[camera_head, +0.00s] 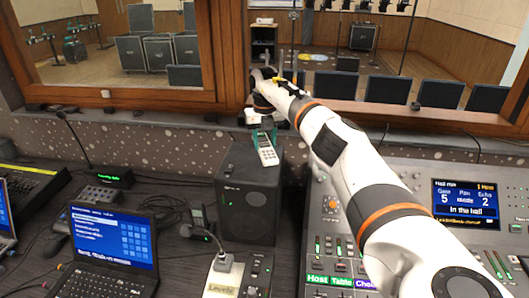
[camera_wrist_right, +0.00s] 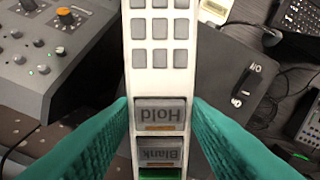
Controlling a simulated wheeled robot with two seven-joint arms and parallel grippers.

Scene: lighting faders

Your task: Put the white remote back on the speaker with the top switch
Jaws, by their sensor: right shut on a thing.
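The white remote (camera_head: 267,154) hangs tilted from my right gripper (camera_head: 263,130) at the back right of the black speaker's top. In the right wrist view the remote (camera_wrist_right: 160,60) shows grey keys and upside-down "Hold" and "Blank" buttons, between teal fingers shut on it (camera_wrist_right: 160,110). The black speaker (camera_head: 248,205) stands upright on the desk. I cannot tell whether the remote's lower end touches the speaker. My left gripper is out of view.
A mixing console (camera_head: 345,215) stands right of the speaker, below my right arm. A laptop (camera_head: 112,240) is at the left. The window ledge (camera_head: 190,122) runs behind.

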